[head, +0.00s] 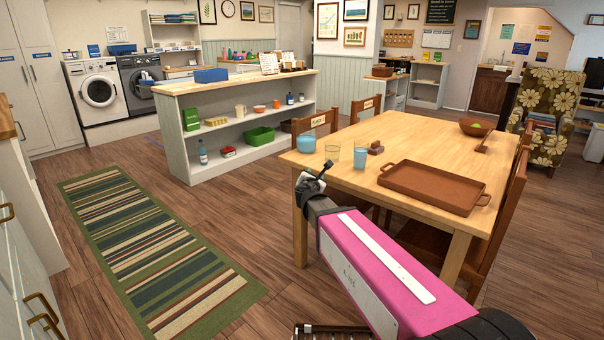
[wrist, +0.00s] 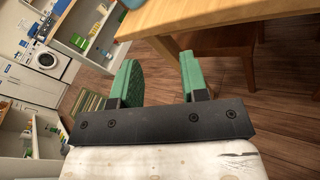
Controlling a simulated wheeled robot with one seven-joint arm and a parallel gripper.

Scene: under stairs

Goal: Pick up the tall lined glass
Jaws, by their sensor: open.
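My gripper (head: 318,176) is in front of the table's left corner, apart from the glasses. In the wrist view, my gripper (wrist: 158,70) has its green fingers wide apart with nothing between them. The table edge (wrist: 165,22) lies beyond them.
A light blue cup (head: 306,144) stands left of the glasses, and a small brown object (head: 376,148) lies to their right. A brown tray (head: 433,184) takes the table's near right. Chairs (head: 316,121) stand around the table. A striped rug (head: 150,245) lies on open floor.

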